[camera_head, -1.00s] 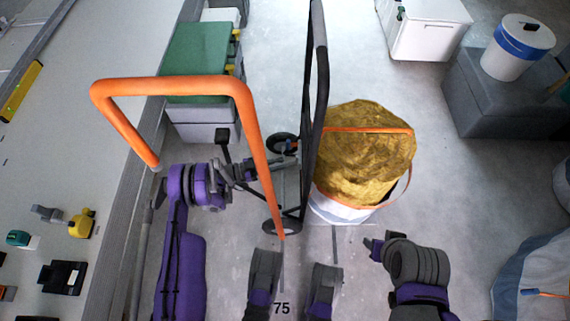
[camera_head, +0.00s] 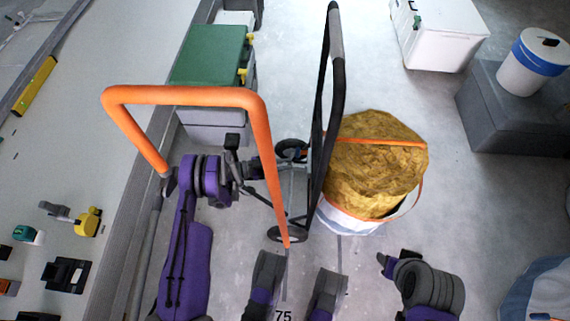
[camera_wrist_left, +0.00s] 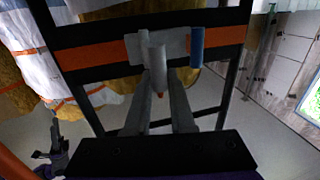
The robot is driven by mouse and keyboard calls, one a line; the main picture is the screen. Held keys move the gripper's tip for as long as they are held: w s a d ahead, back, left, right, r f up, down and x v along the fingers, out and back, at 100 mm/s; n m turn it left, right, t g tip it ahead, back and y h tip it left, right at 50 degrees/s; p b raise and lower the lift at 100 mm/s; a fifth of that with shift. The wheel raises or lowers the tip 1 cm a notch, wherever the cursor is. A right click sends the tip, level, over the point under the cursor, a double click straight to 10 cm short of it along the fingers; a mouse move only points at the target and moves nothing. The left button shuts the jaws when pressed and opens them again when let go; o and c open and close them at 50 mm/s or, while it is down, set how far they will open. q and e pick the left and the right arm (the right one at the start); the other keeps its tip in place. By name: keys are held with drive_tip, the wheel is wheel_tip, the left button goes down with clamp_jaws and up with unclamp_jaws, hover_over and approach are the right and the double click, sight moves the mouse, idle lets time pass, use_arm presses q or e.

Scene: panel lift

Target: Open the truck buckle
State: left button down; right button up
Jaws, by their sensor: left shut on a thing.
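The hand truck's dark upright frame (camera_head: 325,120) stands right of my left arm in the head view. Its black crossbar (camera_wrist_left: 105,47) fills the upper left wrist view, with an orange strap (camera_wrist_left: 95,55) running along it. The grey buckle (camera_wrist_left: 140,48) sits on the strap, with a grey lever (camera_wrist_left: 157,65) pointing toward me and a blue end piece (camera_wrist_left: 197,43) on its right. My left gripper (camera_wrist_left: 160,100) is shut on the lever. In the head view, the buckle is hidden by the frame. My right gripper (camera_head: 395,260) is low right, apart from the truck; its jaw opening is unclear.
A large sack with a yellow-brown top (camera_head: 375,165) stands against the truck. An orange tubular bar (camera_head: 190,97) arches around my left arm. A green-topped case (camera_head: 210,55) is behind left, and a white cooler (camera_head: 440,35) behind right. Grey floor is open between them.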

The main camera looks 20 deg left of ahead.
use_arm(q)
drive_tip(key=c, duration=0.8)
unclamp_jaws()
drive_tip(key=shift+o, duration=0.2)
wheel_tip(320, 180, up, 10)
drive_tip(key=p, duration=0.2)
drive_tip(key=shift+p, duration=0.4)
